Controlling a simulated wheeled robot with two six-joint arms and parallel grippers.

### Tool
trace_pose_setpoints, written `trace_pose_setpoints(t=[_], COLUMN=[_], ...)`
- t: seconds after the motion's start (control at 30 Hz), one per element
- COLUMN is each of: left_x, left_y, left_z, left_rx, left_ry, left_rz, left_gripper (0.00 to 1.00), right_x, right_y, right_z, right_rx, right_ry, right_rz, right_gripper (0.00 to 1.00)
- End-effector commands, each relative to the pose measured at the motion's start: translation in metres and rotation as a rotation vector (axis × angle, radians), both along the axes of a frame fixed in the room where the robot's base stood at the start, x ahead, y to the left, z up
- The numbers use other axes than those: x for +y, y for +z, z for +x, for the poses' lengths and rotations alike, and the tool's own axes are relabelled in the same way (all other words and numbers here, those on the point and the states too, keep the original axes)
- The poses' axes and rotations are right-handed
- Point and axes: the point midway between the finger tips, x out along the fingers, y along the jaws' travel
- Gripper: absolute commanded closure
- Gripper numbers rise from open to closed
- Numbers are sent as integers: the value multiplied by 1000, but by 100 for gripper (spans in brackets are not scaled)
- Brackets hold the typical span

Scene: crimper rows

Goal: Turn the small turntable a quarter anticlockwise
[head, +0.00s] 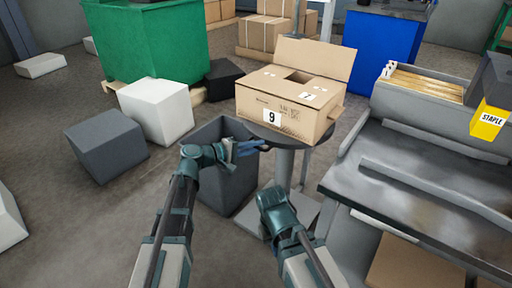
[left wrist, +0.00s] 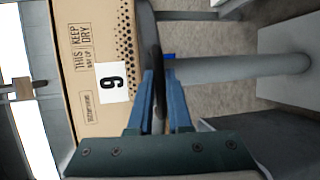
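The small turntable (head: 322,134) is a dark round plate on a grey post, in the middle of the head view. A cardboard box (head: 285,108) with a raised flap and a "9" label sits on it; the box also shows in the left wrist view (left wrist: 88,45). My left gripper (head: 262,147) is at the plate's near left edge. In the left wrist view its two blue fingers (left wrist: 159,80) stand apart, with the dark plate edge (left wrist: 157,55) between their tips. My right gripper (head: 276,205) is low in front of the post; its fingers are hidden.
A grey open bin (head: 225,185) stands under my left gripper, beside the post. A grey workbench (head: 410,180) with a yellow "STAPLE" sign (head: 489,121) is at the right. White and dark grey blocks (head: 107,147) lie on the floor at the left.

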Motion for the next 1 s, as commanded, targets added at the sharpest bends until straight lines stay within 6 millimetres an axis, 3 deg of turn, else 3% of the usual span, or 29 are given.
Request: trace_pose_setpoints(t=[0.1,1.0], left_x=[0,1], left_y=[0,0], left_z=[0,0], left_rx=[0,0], left_ry=[0,1], left_rz=[0,2], left_gripper=[100,100], right_x=[0,0], right_y=[0,0], right_z=[0,0], right_rx=[0,0], right_ry=[0,0], right_rz=[0,0], right_gripper=[100,100])
